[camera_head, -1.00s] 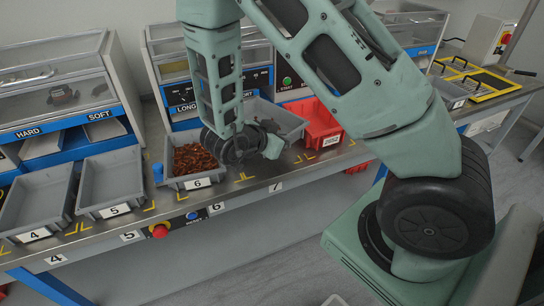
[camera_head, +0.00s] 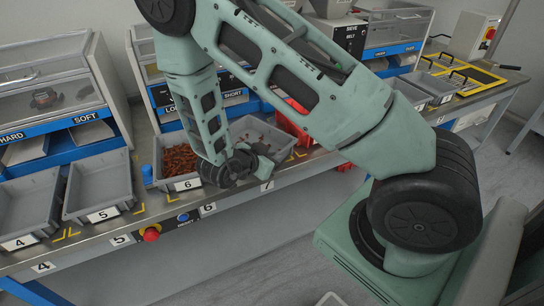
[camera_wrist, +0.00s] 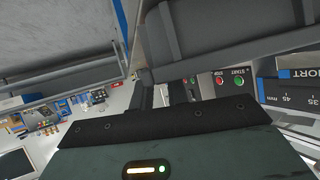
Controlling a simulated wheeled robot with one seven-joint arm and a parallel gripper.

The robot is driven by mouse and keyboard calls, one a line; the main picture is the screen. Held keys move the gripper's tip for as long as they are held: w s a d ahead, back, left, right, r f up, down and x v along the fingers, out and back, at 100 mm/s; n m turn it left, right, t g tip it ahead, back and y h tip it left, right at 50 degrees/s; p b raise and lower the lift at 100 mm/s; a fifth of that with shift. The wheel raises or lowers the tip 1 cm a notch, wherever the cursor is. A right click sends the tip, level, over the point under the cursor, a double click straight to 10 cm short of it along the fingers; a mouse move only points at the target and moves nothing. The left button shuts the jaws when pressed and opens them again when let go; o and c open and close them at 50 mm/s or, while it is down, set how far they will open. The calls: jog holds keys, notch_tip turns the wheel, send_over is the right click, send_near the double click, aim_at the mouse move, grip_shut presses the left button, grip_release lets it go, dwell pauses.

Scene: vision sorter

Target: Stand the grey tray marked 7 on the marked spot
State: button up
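A grey tray (camera_head: 268,137) with a few small bits in it is at the front of the bench, right of tray 6. It lies behind the bench-edge label 7 (camera_head: 267,185). My arm and gripper cover its front left, and I cannot read a number on it. My gripper (camera_head: 262,160) is at its front wall and appears shut on the rim. In the wrist view the tray's dark wall (camera_wrist: 225,22) rises right by the fingers. I cannot tell whether the tray touches the bench. Yellow corner marks (camera_head: 301,154) show to its right.
Tray 6 (camera_head: 187,184), holding brown pieces, stands close on the left, with a blue peg (camera_head: 147,173) beside it. Tray 5 (camera_head: 98,212) and tray 4 (camera_head: 22,238) are further left. A red bin (camera_head: 291,127) is close behind right. A red button (camera_head: 151,234) is on the bench front.

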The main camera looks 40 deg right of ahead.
jog(key=shift+o, duration=0.9)
jog(key=shift+r, duration=0.1)
